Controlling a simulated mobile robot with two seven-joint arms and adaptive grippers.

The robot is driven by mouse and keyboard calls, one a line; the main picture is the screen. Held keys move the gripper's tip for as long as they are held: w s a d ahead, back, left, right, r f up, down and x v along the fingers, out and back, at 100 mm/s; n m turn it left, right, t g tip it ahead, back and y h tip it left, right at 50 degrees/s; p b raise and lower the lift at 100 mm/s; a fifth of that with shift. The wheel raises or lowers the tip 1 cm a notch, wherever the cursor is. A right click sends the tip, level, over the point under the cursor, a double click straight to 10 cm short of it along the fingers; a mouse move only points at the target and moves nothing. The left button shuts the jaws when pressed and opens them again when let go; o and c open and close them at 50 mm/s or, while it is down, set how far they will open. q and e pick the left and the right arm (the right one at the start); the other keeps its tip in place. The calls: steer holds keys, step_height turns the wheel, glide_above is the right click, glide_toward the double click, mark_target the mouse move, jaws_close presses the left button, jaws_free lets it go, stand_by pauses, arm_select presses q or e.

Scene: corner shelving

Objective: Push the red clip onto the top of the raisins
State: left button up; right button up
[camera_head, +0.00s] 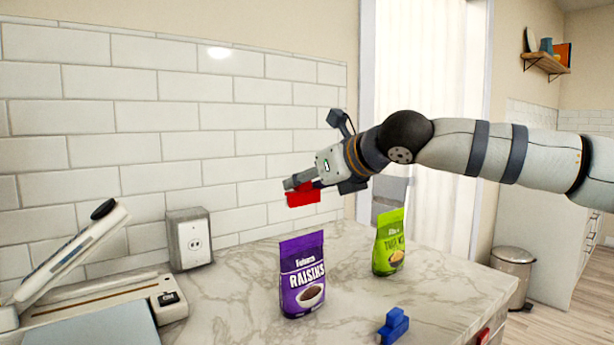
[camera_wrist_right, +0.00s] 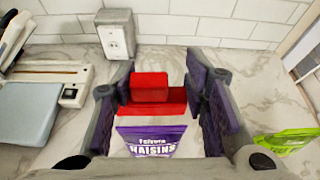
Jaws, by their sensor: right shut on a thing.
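The purple raisins bag (camera_head: 302,274) stands upright on the marble counter. The red clip (camera_head: 303,198) is in my right gripper (camera_head: 301,185), held in the air above the bag, with a gap between clip and bag in the head view. In the right wrist view the clip (camera_wrist_right: 150,94) lies between the two fingers of my right gripper (camera_wrist_right: 166,98), and the top of the raisins bag (camera_wrist_right: 152,140) shows just below it. The bag's lower part is hidden there. My left gripper is not in view.
A green bag (camera_head: 388,243) stands right of the raisins, and a blue clip (camera_head: 394,325) lies near the counter's front. An outlet box (camera_head: 189,238) and a paper trimmer (camera_head: 88,298) are on the left. A tiled wall (camera_head: 150,120) bounds the back.

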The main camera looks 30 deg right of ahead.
steer(key=shift+f, duration=2.45)
steer(key=shift+r, duration=0.1)
steer(key=shift+f, duration=0.95)
steer(key=shift+f, duration=0.35)
steer(key=shift+f, duration=0.4)
steer(key=o, duration=0.9)
steer(key=shift+r, duration=0.1)
